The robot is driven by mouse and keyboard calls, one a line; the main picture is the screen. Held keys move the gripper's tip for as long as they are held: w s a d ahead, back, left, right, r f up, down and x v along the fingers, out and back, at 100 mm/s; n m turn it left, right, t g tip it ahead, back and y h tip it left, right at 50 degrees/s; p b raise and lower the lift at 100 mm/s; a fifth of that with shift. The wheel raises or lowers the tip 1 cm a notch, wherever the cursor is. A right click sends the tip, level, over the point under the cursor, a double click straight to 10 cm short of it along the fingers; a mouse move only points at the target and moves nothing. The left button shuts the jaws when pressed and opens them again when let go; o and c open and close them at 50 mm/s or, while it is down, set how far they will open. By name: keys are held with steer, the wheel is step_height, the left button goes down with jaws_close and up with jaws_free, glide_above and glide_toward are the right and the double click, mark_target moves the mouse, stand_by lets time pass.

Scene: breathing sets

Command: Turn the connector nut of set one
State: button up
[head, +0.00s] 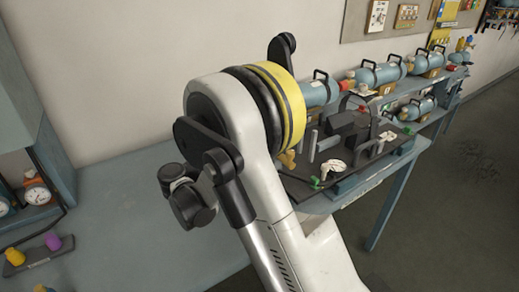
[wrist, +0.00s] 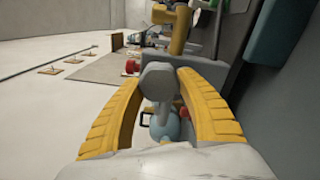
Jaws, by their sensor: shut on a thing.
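In the wrist view my gripper (wrist: 160,82) has its two yellow ribbed fingers on either side of a grey knob-headed part (wrist: 158,105) with a narrower stem. The gripper is shut on this part. The frames do not make clear whether it is the connector nut of set one. A blue rounded body (wrist: 166,127) shows low between the fingers, partly hidden. In the head view my arm hides the gripper. The breathing sets, blue cylinders with black handles such as this one (head: 381,73), stand along the wall.
A dark work board (head: 295,187) with grey fixtures lies on a blue bench right of my arm. A wide blue tabletop (head: 125,210) is mostly clear at left. A shelf with gauges (head: 38,195) stands at far left. Open floor (head: 450,200) lies at right.

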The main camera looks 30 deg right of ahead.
steer(key=shift+m, duration=0.6)
steer(key=o, duration=1.2)
steer(key=a, duration=1.2)
steer(key=shift+s, duration=0.2)
